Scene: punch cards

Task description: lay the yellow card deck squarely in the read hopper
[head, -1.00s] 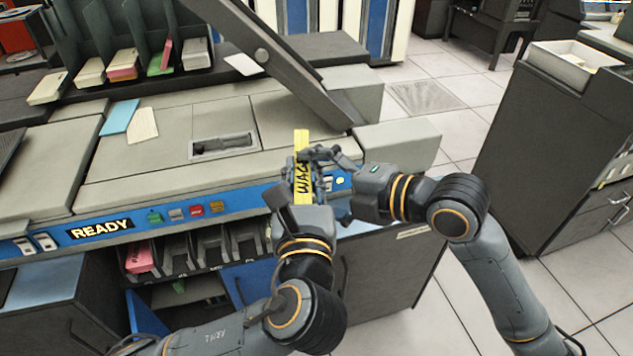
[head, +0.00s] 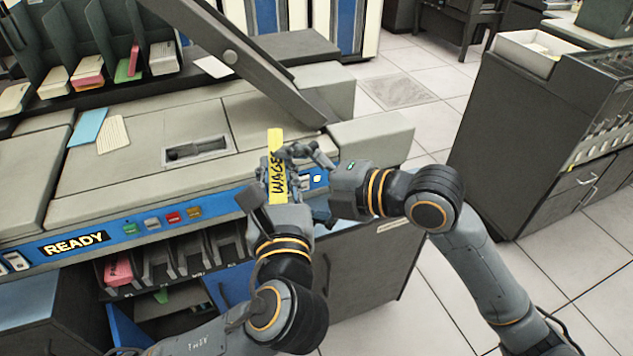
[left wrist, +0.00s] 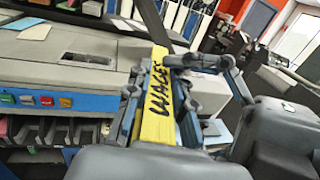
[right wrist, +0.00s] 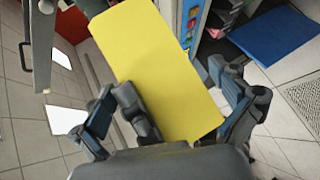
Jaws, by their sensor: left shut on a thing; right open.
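The yellow card deck (head: 277,142) stands nearly upright with black lettering along its edge. It is held in my left gripper (head: 274,178) above the front edge of the grey machine. In the left wrist view, the left fingers are shut on the deck (left wrist: 159,110). My right gripper (head: 308,157) is open just right of the deck. In the right wrist view, the deck's broad yellow face (right wrist: 165,70) lies between the spread right fingers; contact with them is unclear. I cannot tell for sure which part of the machine is the read hopper.
A dark slanted arm (head: 245,62) rises over the machine top (head: 120,165). A shallow recess (head: 195,149) lies left of the deck. Blue (head: 88,127) and cream (head: 112,132) cards lie on the top. Several filled card pockets stand behind. A dark cabinet (head: 530,140) is at right.

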